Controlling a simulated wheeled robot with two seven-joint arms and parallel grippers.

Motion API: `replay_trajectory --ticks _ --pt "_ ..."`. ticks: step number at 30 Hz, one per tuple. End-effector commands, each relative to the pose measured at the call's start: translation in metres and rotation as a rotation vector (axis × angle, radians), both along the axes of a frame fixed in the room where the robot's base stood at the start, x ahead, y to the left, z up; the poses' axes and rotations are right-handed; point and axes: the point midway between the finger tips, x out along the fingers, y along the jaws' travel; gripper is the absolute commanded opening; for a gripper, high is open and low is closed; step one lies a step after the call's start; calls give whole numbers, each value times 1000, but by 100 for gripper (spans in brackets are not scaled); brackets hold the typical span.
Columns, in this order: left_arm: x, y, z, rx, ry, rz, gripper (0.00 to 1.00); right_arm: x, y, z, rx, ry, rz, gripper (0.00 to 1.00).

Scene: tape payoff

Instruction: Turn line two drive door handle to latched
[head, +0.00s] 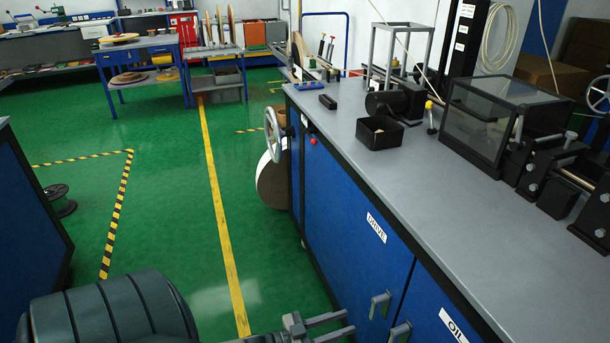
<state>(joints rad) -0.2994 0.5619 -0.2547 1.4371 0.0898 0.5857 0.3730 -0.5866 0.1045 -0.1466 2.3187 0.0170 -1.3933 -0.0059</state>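The blue drive door (345,235) carries a white DRIVE label (376,227) and is on the front of the long grey-topped bench. Its grey handle (380,304) is near the door's lower right in the picture, by the seam with the neighbouring door. I cannot tell from this view whether it is latched. My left gripper (346,322) is at the bottom middle, left of the handle and apart from it. Its two fingers are spread with nothing between them. My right gripper is not in view.
A second grey handle (400,332) is close by on the OIL door (433,312). A handwheel (272,134) and a large roll (272,180) stick out at the bench's far end. The green floor (170,230) left of the bench is mostly clear.

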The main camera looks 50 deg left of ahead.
Motion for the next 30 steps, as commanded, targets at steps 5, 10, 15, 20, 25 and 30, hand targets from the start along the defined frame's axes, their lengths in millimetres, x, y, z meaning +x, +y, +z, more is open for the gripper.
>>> replay_trajectory --ticks 5,10,15,20,25,30 --pt "-36 15 -1 1 4 0 31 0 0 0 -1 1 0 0" --pt "-65 27 -1 -1 3 0 31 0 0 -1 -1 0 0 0" --pt "-85 35 -1 -1 3 0 31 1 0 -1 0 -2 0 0" --pt "-93 38 0 -1 1 0 31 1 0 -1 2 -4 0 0" --pt "-94 39 0 -1 0 0 31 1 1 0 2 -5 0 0" --pt "-94 39 0 -1 0 0 31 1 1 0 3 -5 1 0"
